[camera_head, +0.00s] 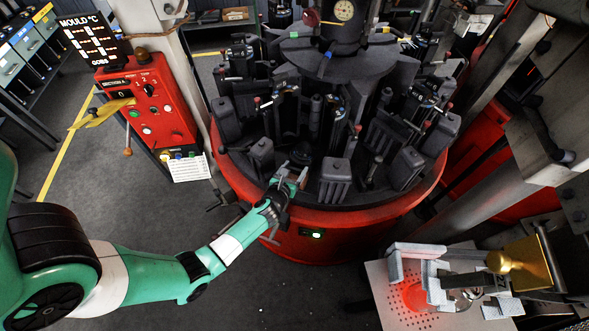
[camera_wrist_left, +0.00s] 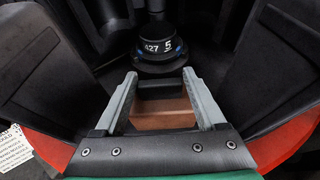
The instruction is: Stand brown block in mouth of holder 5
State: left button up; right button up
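My left gripper (camera_head: 290,180) is at the front rim of the round mould machine, in front of the dark moulds. In the left wrist view its two grey fingers (camera_wrist_left: 160,88) stand apart with the brown block (camera_wrist_left: 163,116) filling the space between them, so it appears shut on the block. Holder 5 (camera_wrist_left: 160,50), a round black piece marked "427 5", is just beyond the fingertips. A dark band lies between the fingertips, near the holder's lower edge; I cannot tell whether the block touches the holder. In the head view the block is too small to make out. My right gripper is not in view.
Dark upright moulds (camera_head: 335,180) flank the spot closely on both sides. The machine's red rim (camera_head: 400,215) runs along the front. A red control box (camera_head: 150,105) stands at the left, and a perforated plate (camera_head: 395,310) with metal fixtures is at the lower right.

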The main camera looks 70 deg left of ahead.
pick_arm(q)
jog(key=shift+o, duration=1.2)
jog(key=shift+r, duration=0.25)
jog(key=p+v, duration=0.3)
jog(key=v, duration=0.9)
jog(key=shift+f+p, duration=0.2)
jog(key=shift+p, duration=0.1)
